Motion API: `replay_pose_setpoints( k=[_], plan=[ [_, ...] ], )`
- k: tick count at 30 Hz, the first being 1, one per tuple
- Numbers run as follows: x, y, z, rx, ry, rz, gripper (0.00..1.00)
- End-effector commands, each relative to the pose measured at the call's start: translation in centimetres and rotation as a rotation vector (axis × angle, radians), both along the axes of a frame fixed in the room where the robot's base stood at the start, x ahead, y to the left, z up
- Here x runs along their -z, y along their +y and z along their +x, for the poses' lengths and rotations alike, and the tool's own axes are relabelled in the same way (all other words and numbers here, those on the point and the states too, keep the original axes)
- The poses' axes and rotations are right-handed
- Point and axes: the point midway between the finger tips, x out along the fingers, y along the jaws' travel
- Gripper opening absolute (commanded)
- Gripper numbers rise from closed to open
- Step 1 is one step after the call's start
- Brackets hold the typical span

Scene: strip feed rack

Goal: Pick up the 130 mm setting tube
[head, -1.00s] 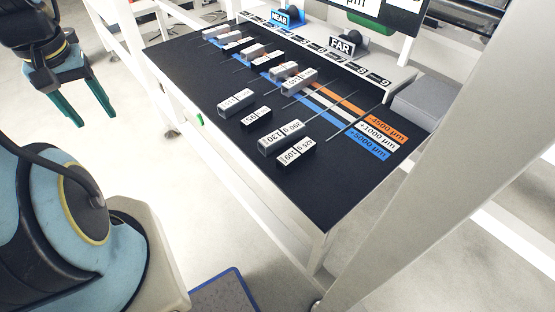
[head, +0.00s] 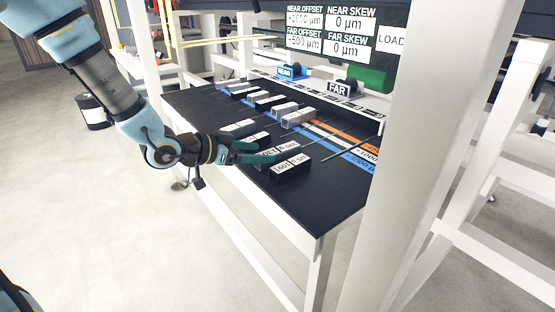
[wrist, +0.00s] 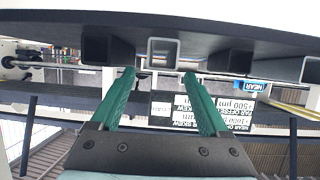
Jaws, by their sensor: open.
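The 130 mm setting tube (head: 288,147) is a silver square tube with a white label, lying on the black table top, partly hidden by my gripper in the head view. In the wrist view, which looks upside down, its hollow square end (wrist: 163,41) faces the camera. My gripper (head: 266,152) is open, with its two green fingers level and pointing at the tube. In the wrist view the fingers (wrist: 160,75) stand on either side of the tube end, with nothing held between them. I cannot tell whether the fingertips overlap the tube.
A black tube (head: 291,170) labelled 109 lies close beside it on the near side. Another black tube (head: 257,138) lies on its other side, then a silver one (head: 238,127). A white post (head: 410,150) rises at right.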

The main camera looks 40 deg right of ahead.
Motion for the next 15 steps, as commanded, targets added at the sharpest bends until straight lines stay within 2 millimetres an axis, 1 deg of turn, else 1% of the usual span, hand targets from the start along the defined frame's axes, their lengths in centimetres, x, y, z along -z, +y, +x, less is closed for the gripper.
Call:
replay_pose_setpoints(
  k=[1,3,10,15],
  plan=[
    [0.3,-0.8,-0.1,0.001,0.003,0.000,0.79],
    [0.6,-1.6,-0.1,0.000,0.001,0.000,0.79],
    [1.1,-3.1,-0.2,-0.003,0.002,0.002,0.79],
    [1.8,-5.5,-0.6,-0.001,0.002,0.003,0.79]
  ],
)
